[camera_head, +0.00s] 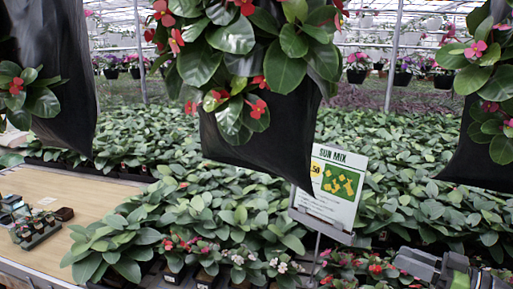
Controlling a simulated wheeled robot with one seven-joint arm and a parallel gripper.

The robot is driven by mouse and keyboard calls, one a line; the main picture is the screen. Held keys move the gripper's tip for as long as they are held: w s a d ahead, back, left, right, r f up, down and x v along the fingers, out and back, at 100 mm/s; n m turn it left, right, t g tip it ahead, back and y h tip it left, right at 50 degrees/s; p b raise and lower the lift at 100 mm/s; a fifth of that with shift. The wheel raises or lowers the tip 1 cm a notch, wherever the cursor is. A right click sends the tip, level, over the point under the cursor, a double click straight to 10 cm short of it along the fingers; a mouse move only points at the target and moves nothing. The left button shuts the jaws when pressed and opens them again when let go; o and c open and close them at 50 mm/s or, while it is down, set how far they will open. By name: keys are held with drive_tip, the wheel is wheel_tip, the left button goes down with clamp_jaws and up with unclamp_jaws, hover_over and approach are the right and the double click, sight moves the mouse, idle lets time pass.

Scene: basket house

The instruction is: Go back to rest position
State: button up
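What looks like my gripper (430,267) shows at the bottom right corner, grey and black, in front of the low plants. Only part of it is in the frame, and its fingertips cannot be made out clearly. I cannot tell whether it is open or shut, or whether it holds anything.
Black hanging bags (262,135) with red-flowered plants fill the upper view. A "SUN MIX" sign (333,187) stands on a thin post among dense green plants (400,185). A wooden table (85,225) at left bears a small tray of pots (36,233).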

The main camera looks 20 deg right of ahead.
drive_tip(key=w+a+f+g+h, duration=0.1)
drive_tip(key=w+a+f+g, duration=0.2)
drive_tip(key=w+a+g, duration=0.5)
drive_tip(key=w+a+f+g+h, duration=0.15)
drive_tip(key=w+a, duration=0.35)
drive_tip(key=a, duration=0.8)
drive_tip(key=s+a+m+g+h, duration=0.15)
drive_tip(key=s+a+h, duration=0.25)
drive_tip(key=s+a, duration=0.5)
drive_tip(key=s+a+r+m+t+h, duration=0.1)
drive_tip(key=s+m, duration=0.1)
drive_tip(key=s, duration=0.8)
drive_tip(key=shift+a+r, duration=0.2)
drive_tip(key=shift+a, duration=0.15)
drive_tip(key=shift+s+h, duration=0.1)
drive_tip(key=shift+h, duration=0.15)
